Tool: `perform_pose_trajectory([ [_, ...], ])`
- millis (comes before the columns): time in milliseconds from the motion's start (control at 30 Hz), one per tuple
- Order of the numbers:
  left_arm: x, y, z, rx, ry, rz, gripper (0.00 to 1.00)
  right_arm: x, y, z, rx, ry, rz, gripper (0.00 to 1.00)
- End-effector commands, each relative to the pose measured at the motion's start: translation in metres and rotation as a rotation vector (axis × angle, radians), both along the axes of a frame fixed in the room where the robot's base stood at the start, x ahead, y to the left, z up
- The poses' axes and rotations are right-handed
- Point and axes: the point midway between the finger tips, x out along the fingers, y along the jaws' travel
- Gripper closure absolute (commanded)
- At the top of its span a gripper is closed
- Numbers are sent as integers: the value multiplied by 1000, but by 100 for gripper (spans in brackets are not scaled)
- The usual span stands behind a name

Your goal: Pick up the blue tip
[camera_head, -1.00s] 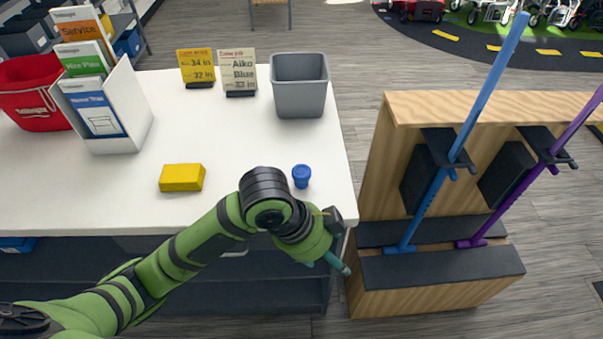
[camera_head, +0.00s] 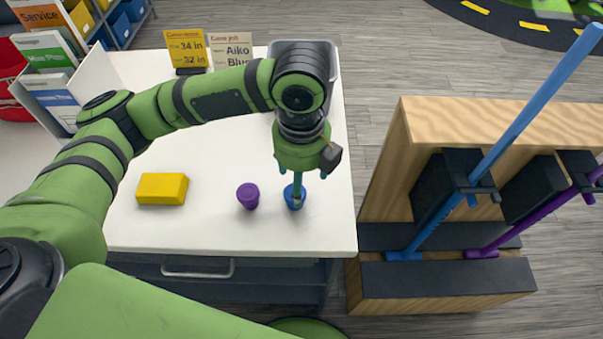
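The blue tip (camera_head: 291,203) is a small round cup-like piece standing on the white table (camera_head: 215,230) near its right front. My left gripper (camera_head: 302,178) points down at it from above, its teal fingers spread. One finger crosses in front of the blue tip and hides part of it; whether it touches is unclear. The fingers look open, not closed around the tip. My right gripper is not in view.
A purple tip (camera_head: 248,196) stands just left of the blue one. A yellow block (camera_head: 162,188) lies further left. A grey bin (camera_head: 333,62) is behind my arm. A wooden rack (camera_head: 425,110) with blue and purple poles stands right of the table.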

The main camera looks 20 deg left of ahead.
Motion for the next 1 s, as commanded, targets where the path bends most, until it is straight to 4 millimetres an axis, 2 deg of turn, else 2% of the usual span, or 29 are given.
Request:
perform_pose_trajectory([
  [200, 0, 6, -22, 3, 6, 3, 29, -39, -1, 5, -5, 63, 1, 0],
  [333, 2, 14, -41, 4, 6, 5, 29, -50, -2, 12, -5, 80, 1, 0],
  [500, 3, 13, -62, 1, 2, 1, 29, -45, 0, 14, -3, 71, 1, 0],
  [767, 3, 13, -66, 0, 0, 0, 29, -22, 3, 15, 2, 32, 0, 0],
  [800, 3, 13, -66, 0, 0, 0, 37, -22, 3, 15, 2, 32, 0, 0],
  [933, 3, 13, -66, 0, 0, 1, 88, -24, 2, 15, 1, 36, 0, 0],
  [1000, 3, 13, -66, 0, 0, 1, 89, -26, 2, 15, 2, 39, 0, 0],
])
